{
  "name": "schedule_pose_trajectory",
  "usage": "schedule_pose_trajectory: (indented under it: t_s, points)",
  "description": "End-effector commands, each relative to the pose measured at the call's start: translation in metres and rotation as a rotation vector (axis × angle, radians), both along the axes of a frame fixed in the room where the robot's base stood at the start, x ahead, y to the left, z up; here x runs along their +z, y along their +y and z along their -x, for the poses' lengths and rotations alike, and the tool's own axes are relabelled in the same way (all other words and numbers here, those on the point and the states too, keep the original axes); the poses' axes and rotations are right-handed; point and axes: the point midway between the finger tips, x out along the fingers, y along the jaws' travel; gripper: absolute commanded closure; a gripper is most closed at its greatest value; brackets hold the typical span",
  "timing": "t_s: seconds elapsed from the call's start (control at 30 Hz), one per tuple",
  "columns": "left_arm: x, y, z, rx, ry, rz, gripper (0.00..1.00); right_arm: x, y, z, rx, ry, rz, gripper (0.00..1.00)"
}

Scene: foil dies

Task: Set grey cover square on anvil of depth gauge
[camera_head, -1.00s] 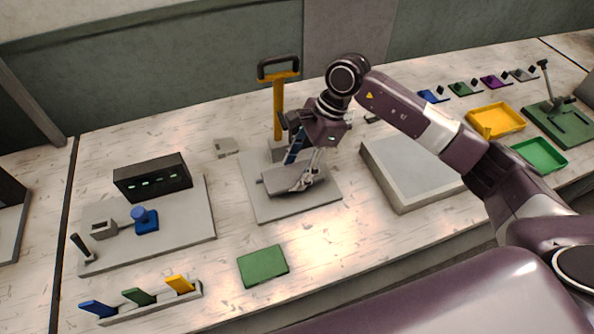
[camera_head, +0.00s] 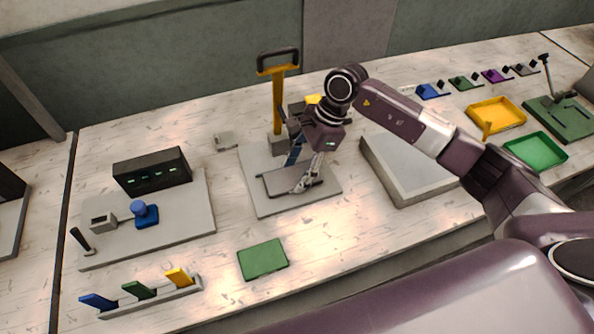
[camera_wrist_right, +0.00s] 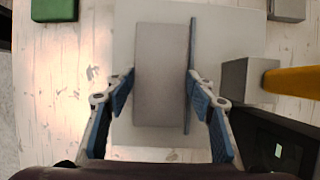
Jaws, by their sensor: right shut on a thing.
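The depth gauge is a grey base plate (camera_head: 258,204) with an upright yellow post (camera_head: 277,108) topped by a dark handle. My right gripper (camera_head: 303,186) is over this plate, shut on the grey cover (camera_head: 279,182). In the right wrist view the cover (camera_wrist_right: 161,75) is a plain rectangular slab between the two fingers (camera_wrist_right: 162,80). A thin blue strip (camera_wrist_right: 190,70) runs along its right side. The anvil is hidden, and I cannot tell whether the cover rests on it or hangs just above. My left gripper is not in view.
A grey block (camera_wrist_right: 240,82) at the post's foot is close right of the fingers in the wrist view. A raised grey tray (camera_head: 395,190) stands right of the gauge. A green plate (camera_head: 262,259) lies in front. A fixture board (camera_head: 190,225) is at left.

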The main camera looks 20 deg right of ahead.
Motion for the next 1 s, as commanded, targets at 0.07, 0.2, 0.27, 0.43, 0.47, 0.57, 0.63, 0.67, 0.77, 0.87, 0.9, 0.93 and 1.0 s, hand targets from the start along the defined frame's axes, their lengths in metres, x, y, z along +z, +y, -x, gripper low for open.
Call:
schedule_pose_trajectory:
  t_s: [0.07, 0.2, 0.27, 0.43, 0.47, 0.57, 0.63, 0.67, 0.77, 0.87, 0.9, 0.93, 1.0]
  points:
    - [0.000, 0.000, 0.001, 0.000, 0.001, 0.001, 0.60, -0.001, 0.000, 0.001, 0.001, 0.004, 0.002, 0.48]
    - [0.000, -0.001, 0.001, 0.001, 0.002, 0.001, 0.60, -0.002, 0.000, 0.001, 0.001, 0.004, 0.002, 0.32]
    - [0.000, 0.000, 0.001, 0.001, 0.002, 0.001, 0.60, -0.002, 0.000, 0.001, 0.001, 0.004, 0.002, 0.32]
    - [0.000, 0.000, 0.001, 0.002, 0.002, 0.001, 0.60, -0.001, 0.000, 0.001, 0.000, 0.003, 0.002, 0.32]
    - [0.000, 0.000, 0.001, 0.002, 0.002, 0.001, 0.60, -0.001, 0.000, 0.001, 0.000, 0.003, 0.002, 0.32]
    - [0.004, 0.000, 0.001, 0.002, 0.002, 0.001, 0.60, 0.002, 0.000, 0.001, 0.000, 0.003, 0.001, 0.32]
    - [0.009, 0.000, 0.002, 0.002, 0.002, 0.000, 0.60, 0.006, 0.000, 0.001, 0.000, 0.003, 0.001, 0.32]
    - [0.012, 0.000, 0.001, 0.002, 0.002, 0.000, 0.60, 0.009, 0.000, 0.001, 0.000, 0.003, 0.001, 0.32]
    - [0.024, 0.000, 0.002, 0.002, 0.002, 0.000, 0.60, 0.019, 0.000, 0.001, 0.000, 0.002, 0.001, 0.32]
    - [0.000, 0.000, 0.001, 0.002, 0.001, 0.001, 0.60, 0.033, -0.012, -0.002, 0.000, -0.006, 0.003, 0.32]
    - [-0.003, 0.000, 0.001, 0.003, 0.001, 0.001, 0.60, 0.042, -0.016, -0.002, -0.001, -0.006, 0.004, 0.32]
    - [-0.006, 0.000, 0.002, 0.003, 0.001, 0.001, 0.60, 0.049, -0.019, -0.002, -0.001, -0.005, 0.004, 0.32]
    - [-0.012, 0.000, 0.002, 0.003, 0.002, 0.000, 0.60, 0.065, -0.025, -0.002, -0.002, -0.006, 0.003, 0.32]
